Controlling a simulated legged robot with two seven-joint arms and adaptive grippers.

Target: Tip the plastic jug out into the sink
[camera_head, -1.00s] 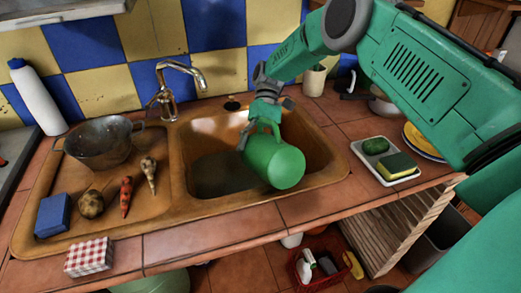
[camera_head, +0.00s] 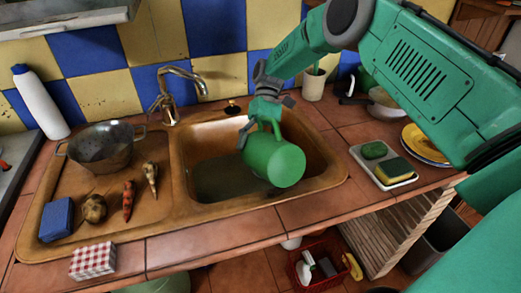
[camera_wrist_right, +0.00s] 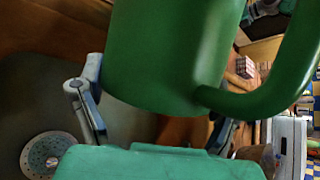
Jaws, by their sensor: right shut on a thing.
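The green plastic jug (camera_head: 272,160) lies tilted on its side over the sink (camera_head: 222,176), its rounded end toward the lower right. Its handle is on the upper side, near my right gripper (camera_head: 262,122). My right gripper is shut on the jug from behind and above. In the right wrist view the jug (camera_wrist_right: 165,60) fills the upper middle, its handle at the right, with the fingers of my right gripper (camera_wrist_right: 155,115) at either side. The jug's mouth and any contents are hidden. My left gripper is in neither view.
The faucet (camera_head: 178,88) stands behind the sink. A metal colander (camera_head: 103,146), vegetables and a blue box (camera_head: 56,217) sit on the drainboard at left. A white tray (camera_head: 405,181) with sponges is at right. The sink drain (camera_wrist_right: 46,154) shows in the wrist view.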

